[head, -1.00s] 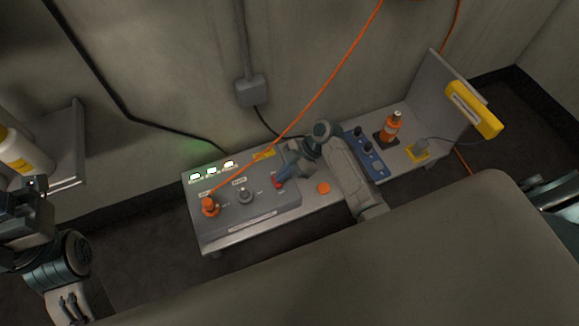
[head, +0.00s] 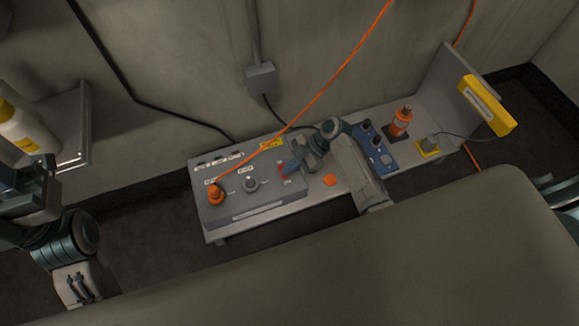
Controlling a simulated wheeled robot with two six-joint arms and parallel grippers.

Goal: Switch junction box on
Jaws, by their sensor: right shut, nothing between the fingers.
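The junction box (head: 262,208) is a grey console on the low bench, with an orange plug (head: 215,196) at its left and a round grey knob (head: 250,184) in the middle. A red switch (head: 281,168) sits at its right, partly hidden by my right gripper (head: 288,171). That gripper is shut and empty, its fingertips at the switch; I cannot tell whether they touch it. The row of small lamps (head: 218,161) along the box's back edge is dark.
On the bench (head: 328,197) are an orange button (head: 329,180), a blue panel with knobs (head: 378,158), an orange bottle (head: 402,122) and a yellow-based socket (head: 429,146). An orange cable (head: 318,97) runs up from the plug. A shelf (head: 76,130) with a white bottle stands left.

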